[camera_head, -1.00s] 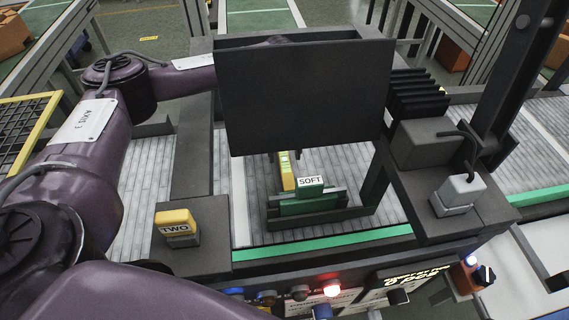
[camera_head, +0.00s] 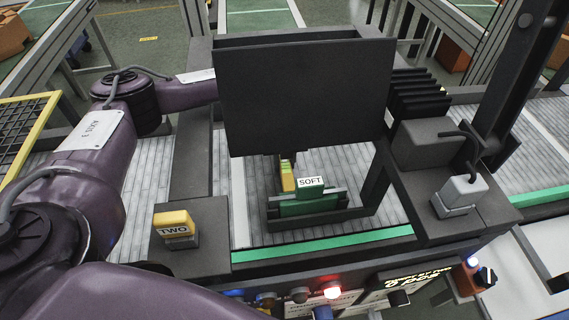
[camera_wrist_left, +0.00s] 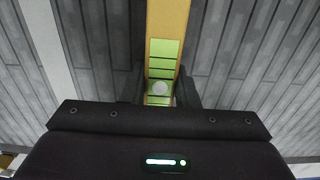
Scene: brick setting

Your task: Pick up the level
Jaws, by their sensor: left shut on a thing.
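The level is a yellow bar with lime-green panels and a pale round spot. In the head view its lower end (camera_head: 287,176) shows below a large dark panel, which hides the rest. In the left wrist view the level (camera_wrist_left: 166,25) runs up from between the fingers of my left gripper (camera_wrist_left: 160,92). The left gripper is shut on it, one dark finger on each side. In the head view the gripper is mostly hidden behind the panel. My right gripper is in neither view.
The dark panel (camera_head: 305,95) stands in front of the left hand. A green block labelled SOFT (camera_head: 311,187) sits in a holder near the level. A yellow block labelled TWO (camera_head: 175,225) is at left, a grey block (camera_head: 462,190) at right. Grey slatted surface lies around the level.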

